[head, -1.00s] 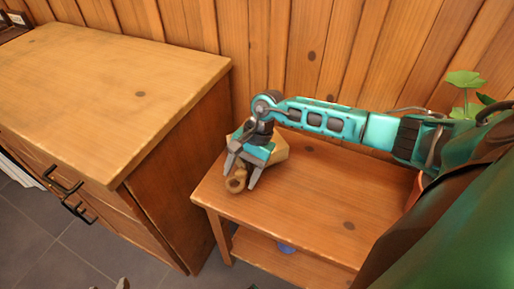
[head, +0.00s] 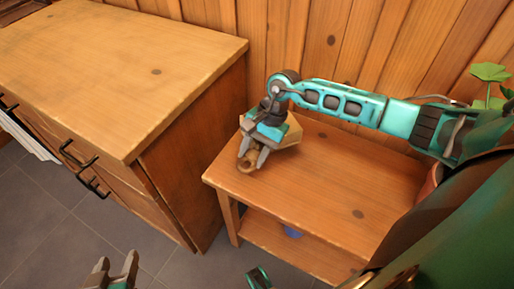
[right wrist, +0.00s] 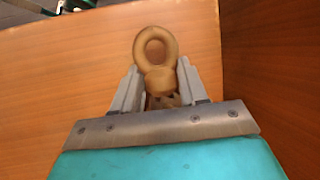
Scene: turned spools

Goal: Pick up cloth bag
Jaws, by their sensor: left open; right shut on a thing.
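The cloth bag appears as a tan body (head: 289,135) on the small wooden table, partly hidden behind my right gripper. A brown ring on a rounded collar (right wrist: 155,48) sticks out beyond the fingers in the right wrist view and seems to be its top. My right gripper (head: 252,158) points down and to the left. It is shut on the narrow part just below the collar, and it also shows in the right wrist view (right wrist: 160,92). The bag appears to rest on the table. My left gripper (head: 114,265) is open and empty at the bottom left, over the floor.
A wooden cabinet (head: 130,80) with dark handles stands left of the small table (head: 330,180). A plank wall runs behind. A potted plant (head: 488,73) is at the right. A blue thing (head: 292,231) sits on the lower shelf. The table's front middle is clear.

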